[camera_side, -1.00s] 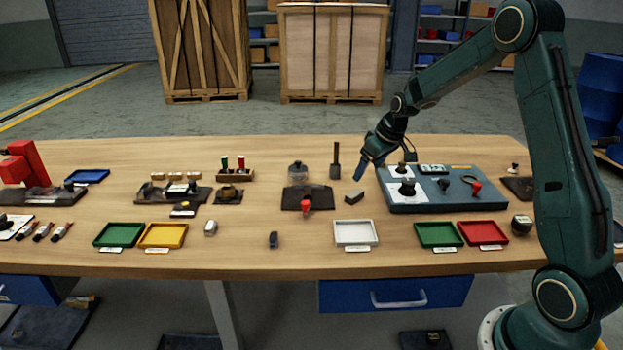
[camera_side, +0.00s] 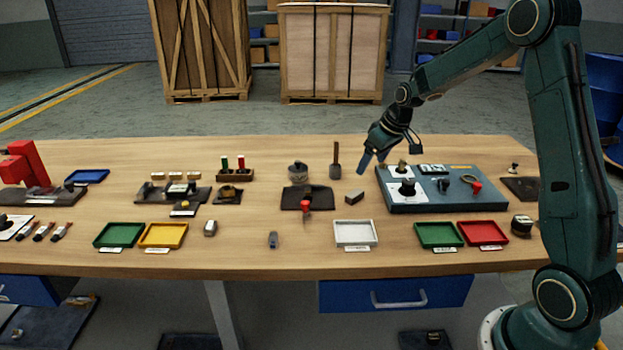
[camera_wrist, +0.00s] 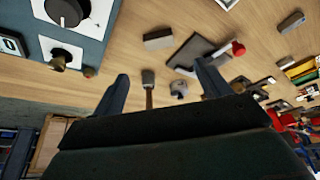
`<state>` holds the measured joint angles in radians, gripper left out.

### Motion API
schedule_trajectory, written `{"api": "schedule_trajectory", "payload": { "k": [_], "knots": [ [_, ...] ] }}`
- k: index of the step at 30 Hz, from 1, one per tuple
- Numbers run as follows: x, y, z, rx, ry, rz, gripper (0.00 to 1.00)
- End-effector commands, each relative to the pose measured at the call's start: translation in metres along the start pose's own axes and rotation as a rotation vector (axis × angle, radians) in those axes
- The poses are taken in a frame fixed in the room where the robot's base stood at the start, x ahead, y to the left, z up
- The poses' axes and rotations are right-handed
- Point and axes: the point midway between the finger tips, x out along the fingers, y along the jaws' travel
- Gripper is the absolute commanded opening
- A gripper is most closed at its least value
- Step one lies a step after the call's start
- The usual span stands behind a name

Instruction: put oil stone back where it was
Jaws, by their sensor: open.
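A small grey block (camera_side: 354,197), which looks like the oil stone, lies flat on the wooden table left of the blue-grey panel board. It also shows in the wrist view (camera_wrist: 158,39), beyond my fingertips and apart from them. My gripper (camera_side: 373,161) is open and empty, above the table behind the block, near the panel's left back corner. Its two spread fingers show in the wrist view (camera_wrist: 163,86). Another small dark block (camera_side: 273,240) lies near the table's front edge, so I cannot be certain which is the stone.
The panel board (camera_side: 450,203) with knobs stands to the right. A dark mat (camera_side: 293,205) with a red-knobbed part lies to the left. An upright wooden-handled tool (camera_side: 335,165) is behind. A white tray (camera_side: 355,240) sits in front. Bare table surrounds the block.

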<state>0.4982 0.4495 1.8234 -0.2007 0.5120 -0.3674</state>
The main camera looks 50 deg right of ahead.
Motion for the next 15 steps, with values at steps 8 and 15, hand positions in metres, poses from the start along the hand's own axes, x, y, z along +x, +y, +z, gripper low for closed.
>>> {"api": "schedule_trajectory", "payload": {
  "k": [8,15],
  "knots": [
    [-0.035,-0.028,0.002,-0.011,0.008,0.006,0.76],
    [-0.090,-0.072,0.017,-0.020,0.020,0.014,0.76]
  ]
}}
